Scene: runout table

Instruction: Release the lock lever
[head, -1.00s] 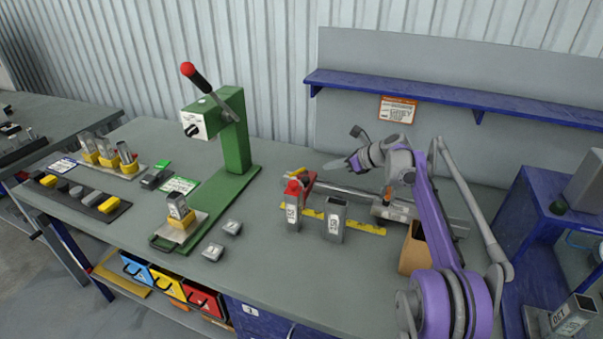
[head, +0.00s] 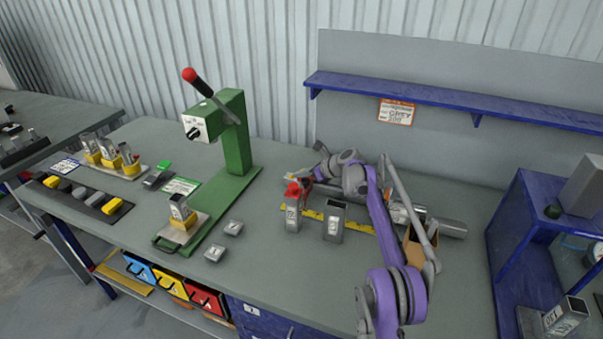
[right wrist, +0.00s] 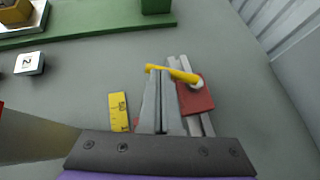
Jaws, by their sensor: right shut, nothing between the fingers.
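The yellow lock lever (right wrist: 175,72) shows in the right wrist view. It lies across the top of a red block (right wrist: 195,95), joined at a pale round pivot. The block sits on a pair of grey rails. My right gripper (right wrist: 159,74) is shut and empty. Its fingertips are at the lever's free part, left of the pivot; I cannot tell whether they touch it. My left gripper is not in view.
A yellow ruler (head: 365,228) lies along the rails. A green press (head: 235,140) stands to the left. A brown box (head: 417,250) is beside my arm.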

